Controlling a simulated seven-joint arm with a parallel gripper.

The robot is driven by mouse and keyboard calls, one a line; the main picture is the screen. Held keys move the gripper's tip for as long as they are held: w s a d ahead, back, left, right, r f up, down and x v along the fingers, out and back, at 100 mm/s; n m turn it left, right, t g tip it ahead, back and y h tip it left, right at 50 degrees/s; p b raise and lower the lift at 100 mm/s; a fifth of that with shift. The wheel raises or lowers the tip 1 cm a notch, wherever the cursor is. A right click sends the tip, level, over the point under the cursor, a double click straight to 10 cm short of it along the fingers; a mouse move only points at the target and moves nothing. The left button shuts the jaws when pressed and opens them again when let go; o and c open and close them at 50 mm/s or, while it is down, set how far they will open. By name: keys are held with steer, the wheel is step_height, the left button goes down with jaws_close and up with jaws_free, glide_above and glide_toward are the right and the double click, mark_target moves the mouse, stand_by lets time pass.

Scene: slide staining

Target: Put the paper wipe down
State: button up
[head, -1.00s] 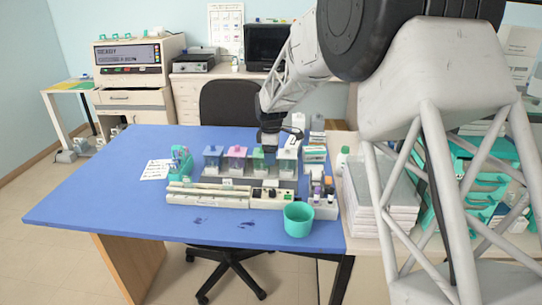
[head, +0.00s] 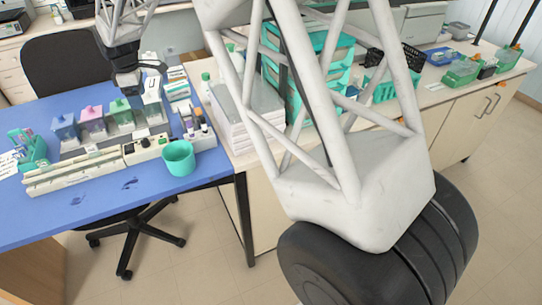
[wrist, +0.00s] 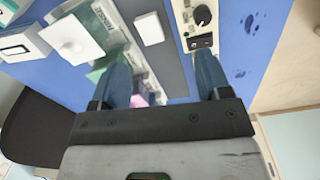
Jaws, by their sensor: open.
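A small white rectangle (wrist: 150,28) lies flat on a grey surface in the wrist view. It may be the paper wipe, but I cannot tell for sure. My gripper (wrist: 160,80) is open, and no paper shows between its blue fingers. The rectangle is beyond the fingertips in that view. In the head view my gripper (head: 127,86) hangs over the row of staining jars, close to the white-lidded jar (head: 152,92) and the green-lidded jar (head: 121,112).
The row also has a pink-lidded jar (head: 92,121) and a blue-lidded jar (head: 65,130). A long white unit (head: 75,172) lies in front. A teal cup (head: 178,158) stands near the blue table's (head: 60,215) front edge. Dark blue stains (head: 129,184) mark the clear tabletop.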

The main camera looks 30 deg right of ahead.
steer(key=s+d+r+m+t, duration=0.1)
steer(key=s+d+r+m, duration=0.5)
steer(key=s, duration=0.5)
steer(key=s+d+r+m, duration=0.2)
steer(key=s+d+r, duration=0.2)
steer(key=s+d, duration=0.55)
steer(key=s+d+f+m, duration=0.1)
steer(key=s+d+m, duration=0.1)
steer(key=s, duration=0.7)
steer(key=s+d+f+m+t, duration=0.1)
steer(key=s+d+m, duration=0.1)
steer(key=s, duration=0.7)
steer(key=s+d+f+m, duration=0.1)
steer(key=s+m, duration=0.3)
steer(key=s, duration=0.5)
steer(key=shift+s+d, duration=0.35)
steer(key=shift+d, duration=0.55)
steer(key=shift+c, duration=0.9)
steer(key=shift+r, duration=0.1)
steer(key=shift+w, duration=0.1)
